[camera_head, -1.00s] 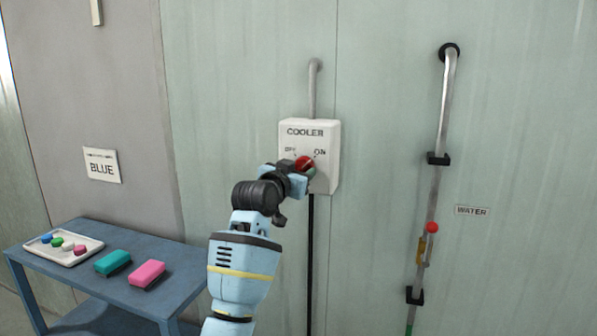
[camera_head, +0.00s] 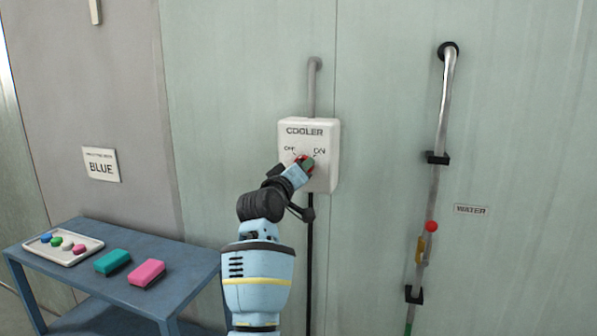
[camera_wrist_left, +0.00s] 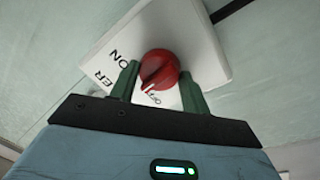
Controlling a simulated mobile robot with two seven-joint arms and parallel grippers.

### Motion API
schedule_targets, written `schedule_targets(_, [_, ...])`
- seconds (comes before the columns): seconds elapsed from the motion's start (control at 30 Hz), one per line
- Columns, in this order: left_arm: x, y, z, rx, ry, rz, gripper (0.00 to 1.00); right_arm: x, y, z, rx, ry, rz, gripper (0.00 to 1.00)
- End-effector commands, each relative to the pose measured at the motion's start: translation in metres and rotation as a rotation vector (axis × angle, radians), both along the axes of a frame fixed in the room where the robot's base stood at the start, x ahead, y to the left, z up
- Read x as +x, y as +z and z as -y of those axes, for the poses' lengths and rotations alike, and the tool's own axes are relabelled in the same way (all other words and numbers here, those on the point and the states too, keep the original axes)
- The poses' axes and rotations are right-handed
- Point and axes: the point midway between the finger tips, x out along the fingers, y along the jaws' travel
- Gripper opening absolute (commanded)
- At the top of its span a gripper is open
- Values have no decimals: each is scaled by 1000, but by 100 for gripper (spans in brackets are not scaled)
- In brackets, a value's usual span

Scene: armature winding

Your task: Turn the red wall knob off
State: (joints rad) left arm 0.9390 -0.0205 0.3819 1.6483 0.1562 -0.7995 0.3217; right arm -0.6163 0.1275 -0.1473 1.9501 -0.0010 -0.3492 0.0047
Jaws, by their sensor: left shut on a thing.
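The red knob (camera_head: 298,160) is on the front of a white box (camera_head: 328,140) marked COOLER, with OFF on its left and ON on its right. My left gripper (camera_head: 307,163) is at the knob and hides much of it in the head view. In the left wrist view the round red knob (camera_wrist_left: 160,68) sits between the two green fingers of my left gripper (camera_wrist_left: 158,75), which is shut on it. The knob's white mark points toward the OFF label (camera_wrist_left: 152,98). My right gripper is not in view.
A blue table (camera_head: 190,268) at lower left holds a tray (camera_head: 92,245) with several coloured pieces, a teal block (camera_head: 112,261) and a pink block (camera_head: 147,272). A vertical pipe (camera_head: 443,110) with a red-knobbed valve (camera_head: 431,227) runs beside a WATER label (camera_head: 471,210).

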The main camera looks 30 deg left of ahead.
Motion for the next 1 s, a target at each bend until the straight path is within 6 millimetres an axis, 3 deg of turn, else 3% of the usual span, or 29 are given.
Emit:
schedule_targets(0.5, [0, 1, 2, -448, -1, 110, 24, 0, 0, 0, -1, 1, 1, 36])
schedule_targets(1.0, [0, 1, 2, -646, 0, 158, 24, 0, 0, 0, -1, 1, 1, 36])
